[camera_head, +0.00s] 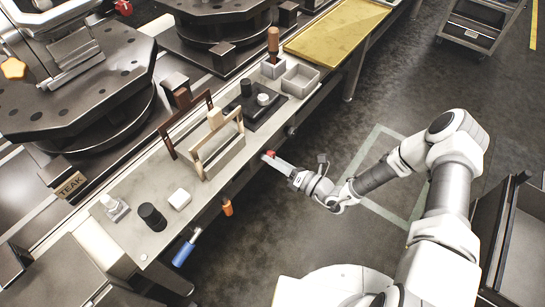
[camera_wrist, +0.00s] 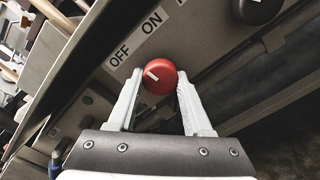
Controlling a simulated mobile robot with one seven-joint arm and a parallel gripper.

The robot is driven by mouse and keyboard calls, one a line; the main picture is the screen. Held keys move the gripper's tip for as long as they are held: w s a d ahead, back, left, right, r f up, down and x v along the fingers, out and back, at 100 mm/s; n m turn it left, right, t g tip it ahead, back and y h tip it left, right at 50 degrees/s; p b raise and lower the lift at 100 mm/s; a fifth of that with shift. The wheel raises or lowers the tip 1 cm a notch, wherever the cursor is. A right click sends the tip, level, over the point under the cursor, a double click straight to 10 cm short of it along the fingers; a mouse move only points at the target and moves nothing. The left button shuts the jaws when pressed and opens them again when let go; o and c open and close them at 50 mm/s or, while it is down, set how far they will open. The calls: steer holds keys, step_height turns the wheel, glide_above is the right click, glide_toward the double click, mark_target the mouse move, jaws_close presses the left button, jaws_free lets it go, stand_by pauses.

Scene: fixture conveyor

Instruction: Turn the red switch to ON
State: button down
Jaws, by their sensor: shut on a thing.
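The red switch (camera_wrist: 160,79) is a round knob with a short white mark on the front face of the bench. The mark points toward the OFF label (camera_wrist: 119,57), not the ON label (camera_wrist: 152,21). In the head view the red switch (camera_head: 269,153) shows as a small red spot at the bench's front edge. My gripper (camera_wrist: 159,84) has one finger on each side of the knob and is shut on it. In the head view my gripper (camera_head: 275,158) reaches the bench edge from the right, and its fingertips are too small to make out.
A black knob (camera_wrist: 257,10) sits further along the same face. A blue-handled tool (camera_head: 185,250) and an orange handle (camera_head: 227,208) hang at the bench's front. Wooden frames (camera_head: 217,152) stand on the bench top. The floor (camera_head: 330,110) beside the bench is mostly clear.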

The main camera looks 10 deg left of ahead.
steer(key=shift+s+m+p, duration=0.1)
steer(key=shift+m+p, duration=0.6)
steer(key=shift+m, duration=3.9)
steer(key=shift+c, duration=1.6)
jaws_free()
steer(key=shift+r, duration=0.1)
steer(key=shift+d, duration=0.1)
steer(key=p+v, duration=0.1)
steer(key=v, duration=1.6)
steer(key=shift+p, duration=0.4)
steer(key=shift+d, duration=0.1)
